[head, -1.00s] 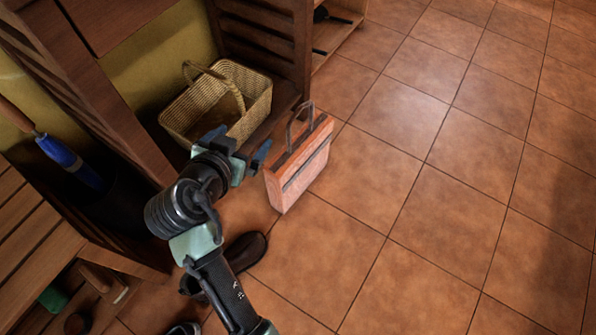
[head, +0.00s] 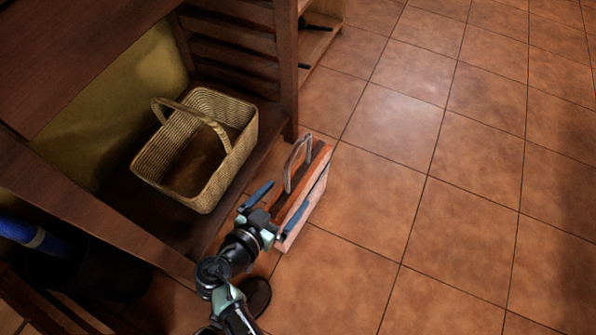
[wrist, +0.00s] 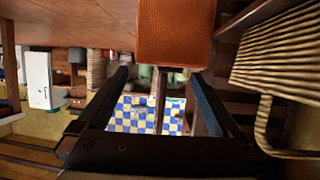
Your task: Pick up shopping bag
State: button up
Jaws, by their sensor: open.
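The shopping bag (head: 312,203) stands upright on the tiled floor just right of the wooden shelf unit, with its looped handle (head: 298,158) standing up from its top. My gripper (head: 279,204) is open and empty beside the bag's near left end. One finger shows left of the bag and the other overlaps its front face in the head view. In the wrist view, the orange-brown bag (wrist: 175,30) is at the top centre. A thin brown bar, seemingly the handle, appears between the open fingers (wrist: 160,80). Contact cannot be told.
A wicker basket (head: 247,130) sits on the low shelf left of the bag; it also fills the right of the wrist view (wrist: 275,55). A shelf post (head: 287,70) stands behind the bag. A dark shoe (head: 257,297) lies near my arm. The floor to the right is clear.

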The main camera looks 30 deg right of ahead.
aim_at(293, 184)
jog(key=b+x, duration=0.3)
jog(key=x, duration=0.1)
jog(key=shift+w+d+f, duration=0.1)
jog(key=shift+w+f, duration=0.15)
jog(key=shift+w, duration=0.1)
jog(key=shift+w+d+b, duration=0.3)
jog(key=shift+d, duration=0.1)
grip_shut()
